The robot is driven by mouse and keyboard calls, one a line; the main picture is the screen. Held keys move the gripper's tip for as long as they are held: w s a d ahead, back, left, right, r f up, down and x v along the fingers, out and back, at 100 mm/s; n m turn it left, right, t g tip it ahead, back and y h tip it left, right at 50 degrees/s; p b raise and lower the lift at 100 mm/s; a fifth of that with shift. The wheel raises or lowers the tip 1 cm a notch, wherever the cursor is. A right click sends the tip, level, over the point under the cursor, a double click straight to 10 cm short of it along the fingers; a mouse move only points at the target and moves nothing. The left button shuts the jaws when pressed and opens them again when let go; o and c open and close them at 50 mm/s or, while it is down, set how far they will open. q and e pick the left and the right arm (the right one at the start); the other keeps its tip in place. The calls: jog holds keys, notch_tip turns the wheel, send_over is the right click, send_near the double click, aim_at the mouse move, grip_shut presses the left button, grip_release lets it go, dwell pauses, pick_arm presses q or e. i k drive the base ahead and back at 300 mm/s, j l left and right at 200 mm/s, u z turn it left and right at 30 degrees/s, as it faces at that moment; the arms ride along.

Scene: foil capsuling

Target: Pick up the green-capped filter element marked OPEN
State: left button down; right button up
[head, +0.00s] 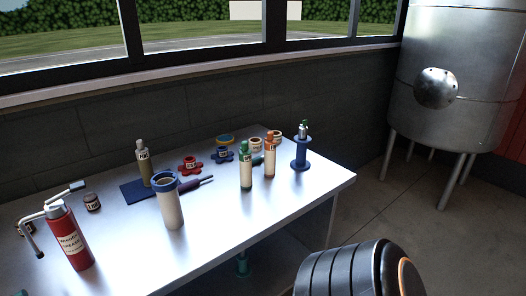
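A bottle-shaped filter element with a green cap (246,168) stands upright on the white table (230,230), right of the middle. It has a pale label whose lettering is too small to read surely. A similar element with an orange cap (270,158) stands close behind it on the right. Neither of my grippers shows. A dark, ribbed part of my arm is in the bottom right.
A white canister with a blue rim (171,203), a red grease bottle (71,238) and a tan bottle (144,163) stand left. Red (190,165) and blue knobs (222,156) lie behind. The front right tabletop is clear. A steel tank (455,80) stands beyond.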

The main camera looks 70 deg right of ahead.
aim_at(245, 153)
jog(key=k+l+z, duration=0.1)
jog(key=l+z, duration=0.2)
jog(key=l, duration=0.55)
jog(key=l+z, duration=0.3)
jog(key=l, duration=0.55)
jog(key=i+l+z, duration=0.1)
jog(key=l+z, duration=0.2)
jog(key=l, duration=0.6)
